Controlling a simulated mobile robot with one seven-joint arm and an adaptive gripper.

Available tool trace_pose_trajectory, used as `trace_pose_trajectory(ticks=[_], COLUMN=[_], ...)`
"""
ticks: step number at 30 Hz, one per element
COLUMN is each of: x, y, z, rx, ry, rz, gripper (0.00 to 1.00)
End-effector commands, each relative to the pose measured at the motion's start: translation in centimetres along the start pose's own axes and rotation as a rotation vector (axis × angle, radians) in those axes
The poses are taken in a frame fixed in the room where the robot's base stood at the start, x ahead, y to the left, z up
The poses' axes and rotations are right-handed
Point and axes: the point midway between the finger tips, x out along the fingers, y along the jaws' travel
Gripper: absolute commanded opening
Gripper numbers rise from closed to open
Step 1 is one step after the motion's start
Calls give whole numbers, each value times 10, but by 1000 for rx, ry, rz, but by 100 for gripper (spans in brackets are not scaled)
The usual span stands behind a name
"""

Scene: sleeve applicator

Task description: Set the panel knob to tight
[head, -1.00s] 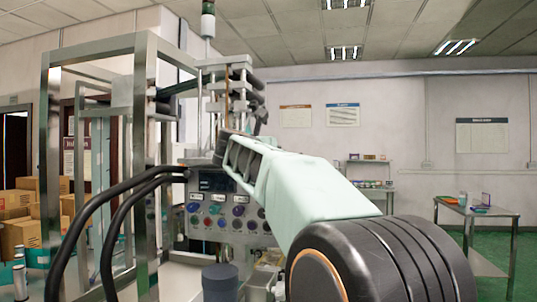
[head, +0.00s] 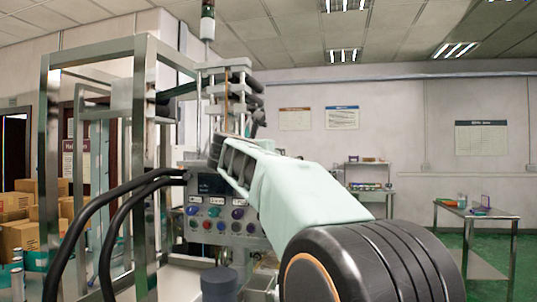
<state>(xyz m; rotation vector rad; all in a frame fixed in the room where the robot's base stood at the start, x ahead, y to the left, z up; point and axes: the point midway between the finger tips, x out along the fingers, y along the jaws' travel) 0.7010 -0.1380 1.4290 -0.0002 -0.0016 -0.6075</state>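The grey control panel (head: 203,239) stands left of centre in the head view, below the machine's frame. It has a dark display (head: 213,185) with small text that I cannot read. Below it are white labels and two rows of coloured knobs or buttons, among them a purple one (head: 192,210), a teal one (head: 214,211) and a red one (head: 206,224). I cannot tell which is the task's knob or where it points. My pale green arm link crosses in front of the panel's right side and hides part of it. I cannot make out my gripper.
A metal frame (head: 142,90) surrounds the machine at left, with black hoses (head: 118,205) in front. A dark cylinder (head: 219,284) stands below the panel. Cardboard boxes (head: 20,235) are stacked at far left. A side table (head: 475,212) stands at right.

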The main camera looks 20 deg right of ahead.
Motion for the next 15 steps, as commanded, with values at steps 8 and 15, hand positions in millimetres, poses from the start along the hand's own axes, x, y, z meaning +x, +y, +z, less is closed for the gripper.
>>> trace_pose_trajectory(ticks=[8, 15], x=[-20, -57], y=[0, 0], z=[1, 1], rx=[-1, -1], ry=[0, -1], rz=[2, 2], gripper=[40, 40])
